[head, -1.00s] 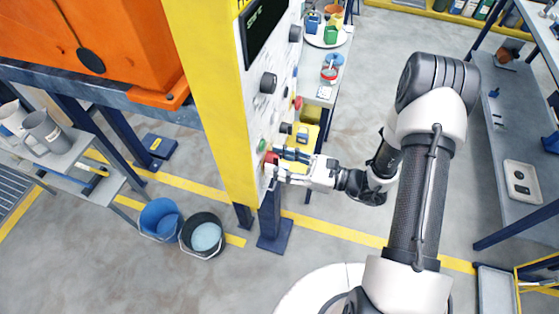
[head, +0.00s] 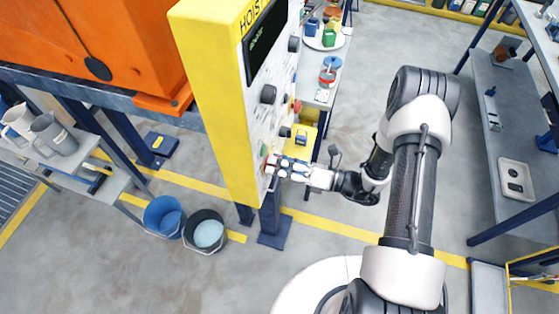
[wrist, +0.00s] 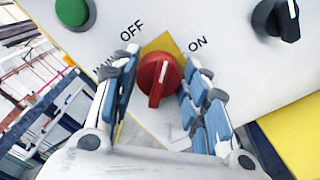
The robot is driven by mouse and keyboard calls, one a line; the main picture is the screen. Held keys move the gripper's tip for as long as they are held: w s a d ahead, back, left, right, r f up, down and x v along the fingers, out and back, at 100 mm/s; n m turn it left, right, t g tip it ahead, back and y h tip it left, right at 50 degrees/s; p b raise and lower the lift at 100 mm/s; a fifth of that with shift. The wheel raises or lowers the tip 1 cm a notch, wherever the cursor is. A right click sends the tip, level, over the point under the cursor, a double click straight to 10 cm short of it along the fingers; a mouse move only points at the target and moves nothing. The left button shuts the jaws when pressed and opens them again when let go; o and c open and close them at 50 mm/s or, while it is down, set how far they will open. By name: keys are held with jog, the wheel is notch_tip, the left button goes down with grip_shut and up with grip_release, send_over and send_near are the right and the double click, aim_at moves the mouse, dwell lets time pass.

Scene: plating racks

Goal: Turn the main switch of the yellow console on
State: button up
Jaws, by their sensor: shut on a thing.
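The yellow console (head: 212,100) has a white front panel that faces right in the head view. In the wrist view its main switch is a red rotary knob (wrist: 158,82) with a white mark, on a yellow square plate. OFF is printed to the plate's upper left and ON to its upper right. The knob's white mark lies near its top, between the two labels. My gripper (wrist: 160,95) has its blue-padded fingers on either side of the knob, shut on it. In the head view my gripper (head: 275,164) is at the panel's lower part and largely hides the knob.
A green button (wrist: 72,12) is left of the knob and a black selector (wrist: 276,18) right of it. Blue (head: 163,216) and black (head: 204,231) buckets stand on the floor. A grey shelf bench (head: 505,130) is at right. Open floor lies between.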

jog(key=shift+f+m+p, duration=0.2)
jog(key=shift+m+p, duration=0.85)
jog(key=shift+m, duration=3.05)
jog(key=o, duration=1)
jog(key=shift+d, duration=0.1)
jog(key=v, duration=1.2)
jog(key=shift+r, duration=0.1)
